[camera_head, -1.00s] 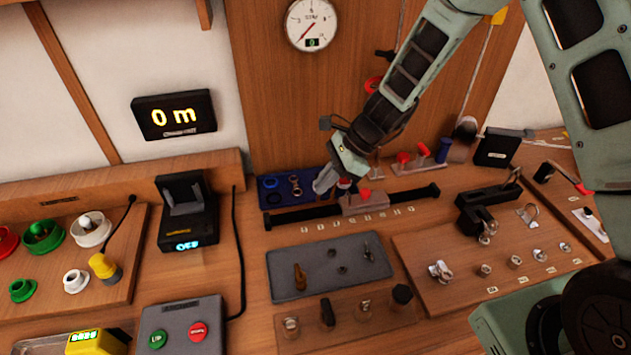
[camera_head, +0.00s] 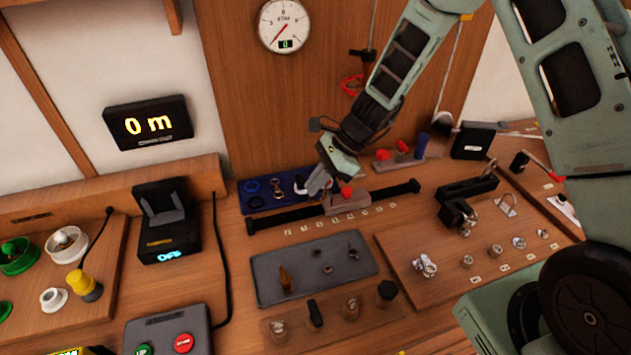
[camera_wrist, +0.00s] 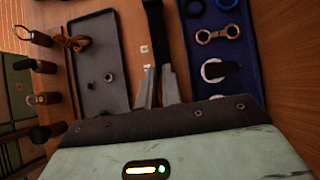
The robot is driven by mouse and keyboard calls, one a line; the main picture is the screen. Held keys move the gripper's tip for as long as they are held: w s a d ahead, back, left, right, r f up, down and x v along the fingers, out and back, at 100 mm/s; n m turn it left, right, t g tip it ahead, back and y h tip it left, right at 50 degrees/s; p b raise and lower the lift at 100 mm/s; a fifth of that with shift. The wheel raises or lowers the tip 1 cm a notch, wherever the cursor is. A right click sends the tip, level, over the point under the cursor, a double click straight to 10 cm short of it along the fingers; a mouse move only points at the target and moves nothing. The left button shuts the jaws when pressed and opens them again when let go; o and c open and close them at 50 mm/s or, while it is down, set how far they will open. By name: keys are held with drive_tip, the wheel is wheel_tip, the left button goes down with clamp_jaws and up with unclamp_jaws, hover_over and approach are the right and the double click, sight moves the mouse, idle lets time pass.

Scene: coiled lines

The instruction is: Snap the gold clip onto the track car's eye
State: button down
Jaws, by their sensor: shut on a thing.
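The track car (camera_head: 349,204) is a grey-brown block with a red knob on a long black track (camera_head: 285,216). My gripper (camera_head: 329,187) is low over the track at the car's left end, and its fingers are shut on what seems to be the car. The exact contact is hidden. I cannot make out the eye.
A blue tray (camera_wrist: 246,88) with rings and a double-ended gold piece (camera_wrist: 218,33) lies behind the track. A wooden board (camera_head: 440,285) with metal fittings is at right.

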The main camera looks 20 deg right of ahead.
drive_tip(key=shift+d+f, duration=0.2)
drive_tip(key=shift+d, duration=0.5)
drive_tip(key=shift+d+f, duration=0.3)
drive_tip(key=shift+d, duration=0.45)
idle(0.3)
drive_tip(key=shift+d+r, duration=0.1)
drive_tip(key=shift+d, duration=0.3)
drive_tip(key=shift+d+r, duration=0.15)
drive_tip(key=shift+d, duration=0.25)
drive_tip(key=shift+a+r+p, duration=0.1)
drive_tip(key=shift+r+p, duration=0.2)
idle(0.3)
drive_tip(key=shift+a+r+p, duration=0.15)
drive_tip(key=shift+r+p, duration=0.4)
drive_tip(key=shift+r, duration=0.1)
